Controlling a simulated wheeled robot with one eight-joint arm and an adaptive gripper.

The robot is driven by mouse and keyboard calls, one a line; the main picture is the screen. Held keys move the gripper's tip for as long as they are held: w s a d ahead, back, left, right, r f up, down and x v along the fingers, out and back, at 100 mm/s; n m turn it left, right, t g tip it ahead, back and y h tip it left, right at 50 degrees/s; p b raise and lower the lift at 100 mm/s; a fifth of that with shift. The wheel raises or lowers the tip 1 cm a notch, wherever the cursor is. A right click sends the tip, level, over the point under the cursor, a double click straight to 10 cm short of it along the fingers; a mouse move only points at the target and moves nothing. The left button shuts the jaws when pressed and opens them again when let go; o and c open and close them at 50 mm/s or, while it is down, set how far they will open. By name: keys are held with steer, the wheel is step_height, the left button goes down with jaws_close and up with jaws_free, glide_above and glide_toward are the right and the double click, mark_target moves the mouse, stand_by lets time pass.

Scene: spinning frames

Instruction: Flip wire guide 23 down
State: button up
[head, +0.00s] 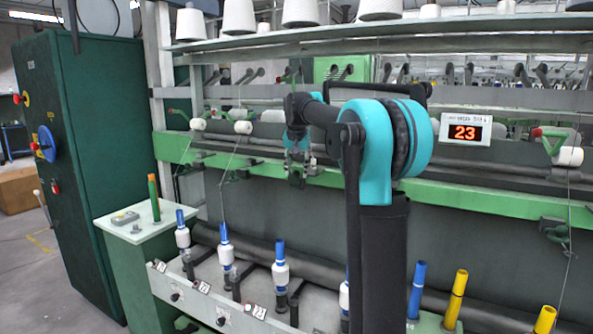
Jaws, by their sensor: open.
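A white display (450,141) on the green frame shows a red 23. My gripper (297,180) is open in front of the green rail (460,193), left of the display, and looks small from here. Which wire guide is number 23 cannot be told for sure; my gripper and arm cover part of the rail. A dark guide (556,231) shows on the rail at far right. Small guide parts (196,160) show on the rail at left. I see nothing held between the fingers.
Blue-topped bobbins (225,246) and yellow tubes (456,298) stand along the lower front. A green cabinet (100,170) stands at left, beside a small table (140,235) holding a tube. White cones (239,17) line the top shelf. Thin threads run down the frame.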

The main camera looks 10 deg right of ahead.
mark_target(292, 178)
steer(key=shift+c, duration=0.4)
jaws_close()
steer(key=shift+s+a, duration=0.1)
steer(key=shift+s, duration=0.05)
steer(key=s+t+h, duration=0.1)
steer(key=a+t+h, duration=0.1)
steer(key=t, duration=0.1)
steer(key=shift+s+a+f, duration=0.15)
steer(key=shift+s+f, duration=0.05)
steer(key=shift+s, duration=0.15)
steer(key=t+h, duration=0.1)
steer(key=s+a+f+t, duration=0.1)
steer(key=shift+s+a+n+t+h, duration=0.1)
steer(key=shift+s+n+t+h, duration=0.15)
steer(key=shift+n+t+h, duration=0.15)
steer(key=shift+s+a+f+t+h, duration=0.2)
steer(key=shift+s+f+t+h, duration=0.1)
steer(key=shift+t, duration=0.3)
steer(key=shift+s+a+f+t+h, duration=0.15)
steer(key=shift+f+t+h, duration=0.15)
steer(key=shift+t, duration=0.3)
steer(key=shift+s+a+f+n+t+h, duration=0.2)
steer(key=shift+f+t+h, duration=0.25)
steer(key=shift+t, duration=0.3)
steer(key=shift+s+a+f+n+t+h, duration=0.1)
steer(key=shift+s+f+n+t+h, duration=0.15)
steer(key=shift+f+t+h, duration=0.35)
steer(key=shift+r+t, duration=0.15)
steer(key=shift+t, duration=0.1)
